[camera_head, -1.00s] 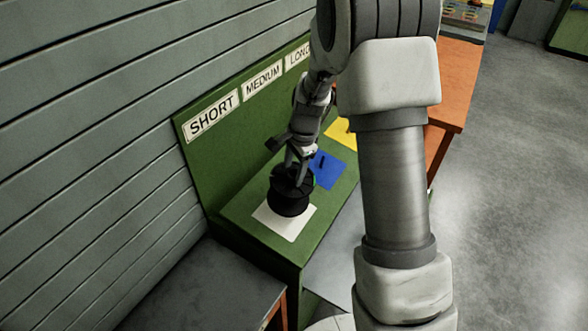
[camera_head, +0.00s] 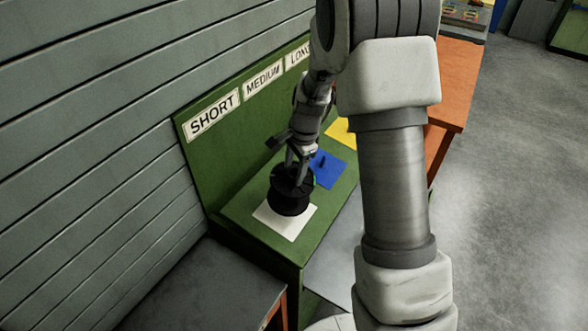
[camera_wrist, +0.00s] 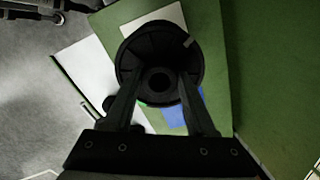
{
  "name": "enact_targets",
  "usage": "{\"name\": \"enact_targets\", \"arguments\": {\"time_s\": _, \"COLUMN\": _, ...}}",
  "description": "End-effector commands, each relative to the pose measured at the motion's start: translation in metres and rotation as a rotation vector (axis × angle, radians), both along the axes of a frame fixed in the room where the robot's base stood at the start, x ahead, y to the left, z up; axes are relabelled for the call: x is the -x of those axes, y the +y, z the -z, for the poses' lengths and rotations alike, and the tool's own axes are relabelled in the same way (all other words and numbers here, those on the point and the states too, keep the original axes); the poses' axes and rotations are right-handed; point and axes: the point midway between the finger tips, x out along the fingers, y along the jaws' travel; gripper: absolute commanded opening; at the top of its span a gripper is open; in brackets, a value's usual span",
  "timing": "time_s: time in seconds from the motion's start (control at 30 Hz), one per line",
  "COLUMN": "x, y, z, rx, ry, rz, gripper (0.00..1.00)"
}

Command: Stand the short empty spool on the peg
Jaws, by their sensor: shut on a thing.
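The black empty spool (camera_head: 290,204) is upright over the white square (camera_head: 275,227) on the green stand, below the SHORT label (camera_head: 212,115). My gripper (camera_head: 295,172) reaches down from above and is shut on the spool's upper part. In the wrist view the spool (camera_wrist: 188,58) sits between the two fingers, with its round centre hole facing the camera. The white square (camera_wrist: 165,19) shows beyond it. A peg on the white square is hidden by the spool. I cannot tell whether the spool touches the square.
A blue square (camera_head: 330,173) with a short dark peg (camera_head: 321,164) lies just behind the spool, and a yellow square (camera_head: 342,132) lies farther back. The green label board (camera_head: 235,140) rises along the left. A dark-topped table (camera_head: 200,285) stands in front, an orange one (camera_head: 458,85) behind.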

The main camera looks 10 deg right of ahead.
Motion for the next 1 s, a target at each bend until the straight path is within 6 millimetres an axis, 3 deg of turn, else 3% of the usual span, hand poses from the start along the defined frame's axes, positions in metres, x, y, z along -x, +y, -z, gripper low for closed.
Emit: {"name": "enact_targets", "arguments": {"time_s": 1.0, "x": -0.002, "y": 0.002, "z": 0.014, "rx": 0.000, "ry": -0.001, "rz": 0.000, "gripper": 0.00}}
